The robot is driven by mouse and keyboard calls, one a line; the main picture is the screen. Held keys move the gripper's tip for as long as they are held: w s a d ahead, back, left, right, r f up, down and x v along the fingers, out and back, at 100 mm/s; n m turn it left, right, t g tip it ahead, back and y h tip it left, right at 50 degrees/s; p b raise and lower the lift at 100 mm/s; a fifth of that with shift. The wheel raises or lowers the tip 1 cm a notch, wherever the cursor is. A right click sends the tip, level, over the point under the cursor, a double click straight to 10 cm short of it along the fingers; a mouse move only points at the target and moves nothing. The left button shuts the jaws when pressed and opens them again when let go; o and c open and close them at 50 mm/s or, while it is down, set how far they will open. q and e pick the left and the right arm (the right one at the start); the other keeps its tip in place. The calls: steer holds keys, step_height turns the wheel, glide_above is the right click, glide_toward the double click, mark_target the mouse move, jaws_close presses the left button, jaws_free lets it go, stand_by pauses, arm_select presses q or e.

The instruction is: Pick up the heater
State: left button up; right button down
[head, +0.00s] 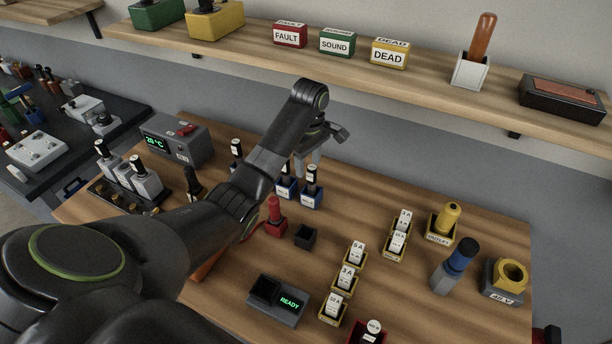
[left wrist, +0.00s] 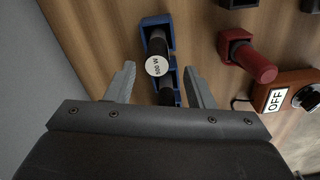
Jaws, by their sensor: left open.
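The likely heater is a black cylinder with a white wattage-marked end (left wrist: 157,66), standing in a blue holder (left wrist: 157,22) in the left wrist view. A second dark piece (left wrist: 166,96) sits in another blue holder just nearer my palm. In the head view two such pieces stand in blue holders (head: 311,200) near the middle of the table. My left gripper (head: 308,168) is over them, pointing down. In the left wrist view its open fingers (left wrist: 160,78) lie either side of the blue holders, with nothing gripped. My right gripper is not in view.
A red plug-like piece (head: 275,214) and a small dark empty holder (head: 305,237) are close by. A READY box (head: 277,301) and labelled fuse holders (head: 352,262) stand nearer. A grey temperature unit (head: 176,140) is at left. A shelf (head: 246,47) runs along the wall behind.

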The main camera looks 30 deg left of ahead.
mark_target(312, 181)
arm_select(q)
steer(key=f, duration=0.2)
steer(key=f+p, duration=0.1)
steer(key=f, duration=0.1)
steer(key=d+f+p, duration=0.1)
steer(key=f, duration=0.1)
steer(key=shift+f, duration=0.6)
steer(key=shift+c, duration=0.5)
steer(key=shift+w, duration=0.1)
jaws_close()
